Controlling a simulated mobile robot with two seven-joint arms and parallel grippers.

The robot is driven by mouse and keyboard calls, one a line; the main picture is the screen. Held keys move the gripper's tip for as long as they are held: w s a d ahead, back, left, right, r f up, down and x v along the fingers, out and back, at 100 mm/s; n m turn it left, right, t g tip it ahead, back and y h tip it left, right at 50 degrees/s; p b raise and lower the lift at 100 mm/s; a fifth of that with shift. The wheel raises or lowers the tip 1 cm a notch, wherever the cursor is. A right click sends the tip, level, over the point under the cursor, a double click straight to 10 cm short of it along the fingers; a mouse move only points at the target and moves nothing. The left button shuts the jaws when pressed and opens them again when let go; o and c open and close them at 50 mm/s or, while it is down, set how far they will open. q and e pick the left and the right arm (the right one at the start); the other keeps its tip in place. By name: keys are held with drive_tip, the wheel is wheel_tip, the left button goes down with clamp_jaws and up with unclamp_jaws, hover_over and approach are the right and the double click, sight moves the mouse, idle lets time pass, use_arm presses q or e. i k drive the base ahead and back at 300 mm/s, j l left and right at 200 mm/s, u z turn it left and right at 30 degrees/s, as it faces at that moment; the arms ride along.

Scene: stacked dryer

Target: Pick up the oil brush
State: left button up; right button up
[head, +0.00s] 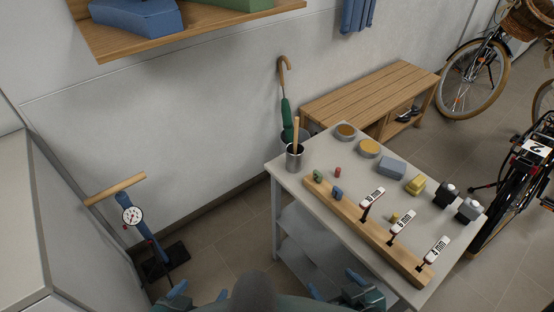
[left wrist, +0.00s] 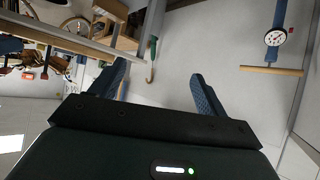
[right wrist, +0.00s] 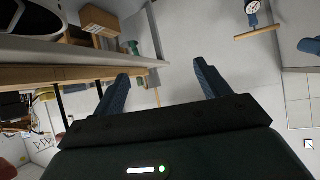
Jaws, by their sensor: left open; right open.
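A light wooden handle (head: 296,131), which looks like the oil brush, stands upright in a dark metal cup (head: 294,157) at the far left corner of the workbench; its lower end is hidden in the cup. My left gripper (head: 200,293) is open and empty at the bottom of the head view, left of the bench and well short of the cup. Its fingers also show apart in the left wrist view (left wrist: 158,84). My right gripper (head: 335,285) is open and empty by the bench's near side. Its fingers also show apart in the right wrist view (right wrist: 161,84).
The workbench (head: 322,156) carries a wooden rack (head: 375,240) with labelled tools, tins and small blocks. A green umbrella (head: 286,115) stands behind the cup. A floor pump (head: 145,225) stands left. A wooden bench (head: 370,92) and bicycles (head: 475,85) are beyond. Floor between pump and workbench is clear.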

sight(297, 119)
drive_tip(key=i+j+z, duration=0.1)
drive_tip(key=i+z, duration=0.35)
drive_tip(key=k+z, duration=0.1)
drive_tip(key=z, duration=1.15)
drive_tip(key=u, duration=1.35)
